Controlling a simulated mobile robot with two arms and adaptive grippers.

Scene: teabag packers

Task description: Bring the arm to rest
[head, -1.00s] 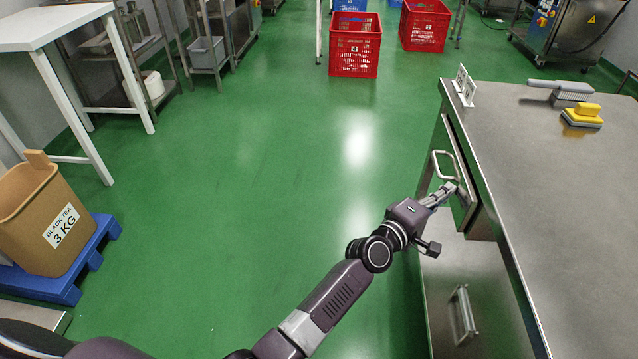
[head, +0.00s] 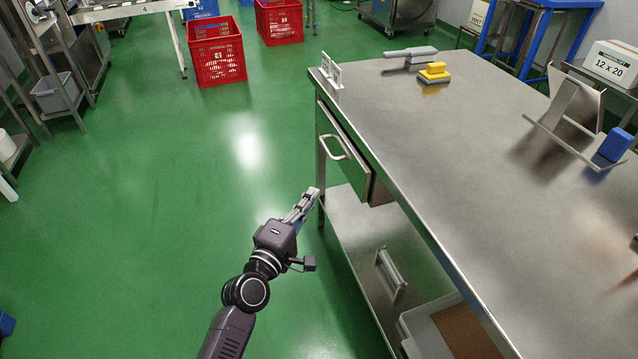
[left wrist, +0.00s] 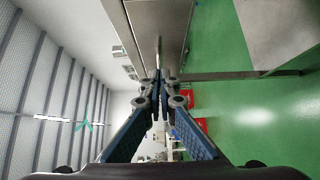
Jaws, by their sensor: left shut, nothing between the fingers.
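My left gripper (head: 306,205) is shut and empty in the head view. It is over the green floor beside the steel table (head: 470,170), to the left of and below the drawer (head: 345,155) and apart from its handle (head: 334,147). The drawer stands partly open. In the left wrist view the gripper's fingers (left wrist: 158,88) meet in the middle with nothing between them. My right gripper is in neither view.
Red crates (head: 217,55) stand at the back.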

